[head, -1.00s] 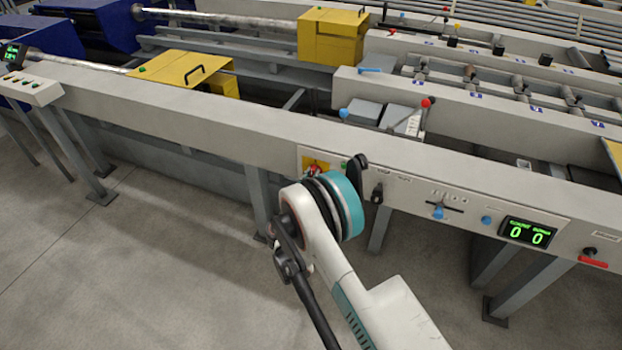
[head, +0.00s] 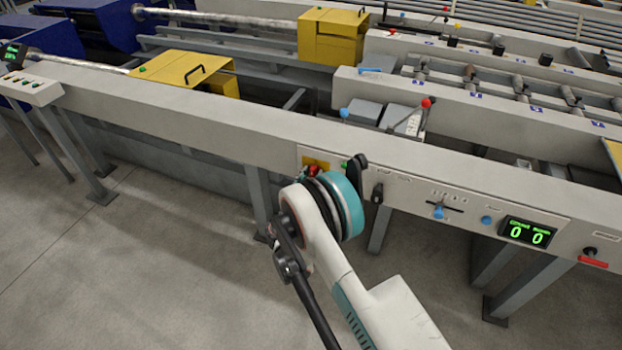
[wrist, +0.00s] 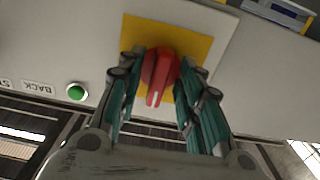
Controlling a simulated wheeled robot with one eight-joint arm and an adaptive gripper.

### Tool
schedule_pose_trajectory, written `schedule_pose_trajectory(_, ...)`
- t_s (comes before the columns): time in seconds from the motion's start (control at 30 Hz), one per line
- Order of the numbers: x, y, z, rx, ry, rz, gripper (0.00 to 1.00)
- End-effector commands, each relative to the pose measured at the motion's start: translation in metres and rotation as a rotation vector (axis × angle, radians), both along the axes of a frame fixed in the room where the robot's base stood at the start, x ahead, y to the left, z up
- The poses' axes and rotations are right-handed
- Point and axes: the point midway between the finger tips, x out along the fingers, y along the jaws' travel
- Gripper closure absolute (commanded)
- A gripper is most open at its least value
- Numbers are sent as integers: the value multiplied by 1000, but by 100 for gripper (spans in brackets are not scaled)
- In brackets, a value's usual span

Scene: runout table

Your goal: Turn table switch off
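The table switch is a red rotary knob (wrist: 160,72) on a yellow square plate (wrist: 190,42), on the pale front panel of the long table. In the head view the red knob (head: 313,171) shows just above my wrist, partly covered. My gripper (wrist: 162,66) has one finger on each side of the knob in the wrist view, with the fingertips close against its sides. It looks shut on the knob, though the contact itself is partly hidden. The knob's grip bar points down towards my palm, slightly tilted. In the head view my wrist hides most of the gripper.
A green button (wrist: 76,91) sits left of the plate in the wrist view. Right of my wrist, the panel carries a black switch (head: 377,193), a blue slider (head: 438,211) and a green display (head: 527,233) reading 0 0. Open floor lies in front.

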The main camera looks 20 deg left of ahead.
Motion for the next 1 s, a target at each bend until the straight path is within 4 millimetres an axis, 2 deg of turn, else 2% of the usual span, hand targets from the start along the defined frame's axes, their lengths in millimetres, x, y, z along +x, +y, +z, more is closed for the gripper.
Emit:
schedule_pose_trajectory(0.23, 0, 0, 15, 0, 0, 0, 67)
schedule_pose_trajectory(0.5, 0, 0, 61, 0, 0, 0, 67)
schedule_pose_trajectory(0.7, 0, 0, 87, 0, 0, 0, 67)
schedule_pose_trajectory(1.0, 0, 0, 100, 0, 0, 0, 67)
